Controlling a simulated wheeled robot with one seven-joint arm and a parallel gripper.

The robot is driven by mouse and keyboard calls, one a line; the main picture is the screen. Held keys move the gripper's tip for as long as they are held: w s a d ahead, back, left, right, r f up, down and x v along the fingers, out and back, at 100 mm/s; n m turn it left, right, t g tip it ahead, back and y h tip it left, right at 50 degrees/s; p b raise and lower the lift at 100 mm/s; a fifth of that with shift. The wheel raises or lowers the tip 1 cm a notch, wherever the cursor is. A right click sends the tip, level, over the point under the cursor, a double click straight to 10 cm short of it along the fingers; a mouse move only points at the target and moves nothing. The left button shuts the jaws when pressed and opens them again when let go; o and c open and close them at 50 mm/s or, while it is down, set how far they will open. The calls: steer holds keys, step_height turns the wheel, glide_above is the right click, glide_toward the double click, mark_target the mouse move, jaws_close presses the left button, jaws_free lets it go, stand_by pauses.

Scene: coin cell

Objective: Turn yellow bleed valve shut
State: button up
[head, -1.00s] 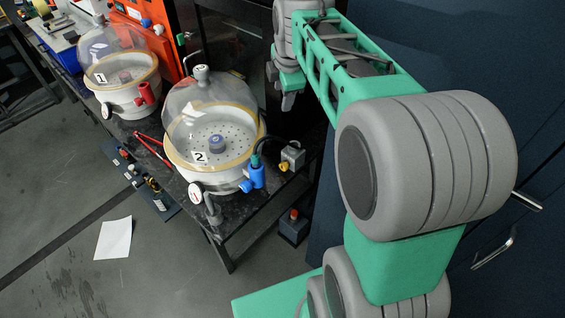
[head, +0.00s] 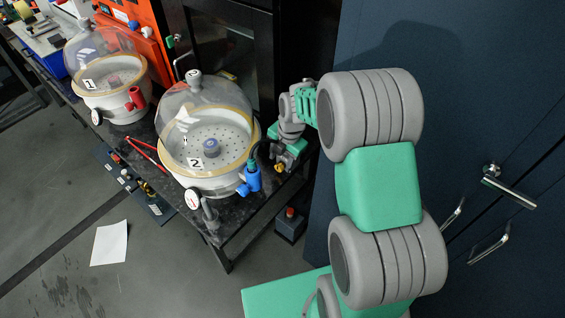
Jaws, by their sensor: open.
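The yellow bleed valve (head: 279,168) is a small knob at the right of the desiccator marked 2, beside its blue fitting. My gripper (head: 286,158) is open and points down close over the valve and its grey block. Its fingers are small and partly hidden. I cannot tell if they touch the knob or stand around it. The desiccator marked 2 (head: 176,170) has a clear dome, a tan rim and a white base. Its blue fitting (head: 253,179) carries a dark hose toward the block.
A second desiccator, marked 1 (head: 128,110), with a red fitting (head: 137,98), stands to the left. Red-handled pliers (head: 142,152) lie between them on the dark bench. A blue cabinet (head: 480,120) with metal handles stands at right. A box with a red button (head: 290,220) sits below.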

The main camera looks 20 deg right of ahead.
mark_target(280, 165)
steer(key=f, duration=0.3)
steer(key=shift+w+a+f, duration=0.15)
steer(key=shift+w+f, duration=0.15)
jaws_close()
stand_by(0.3)
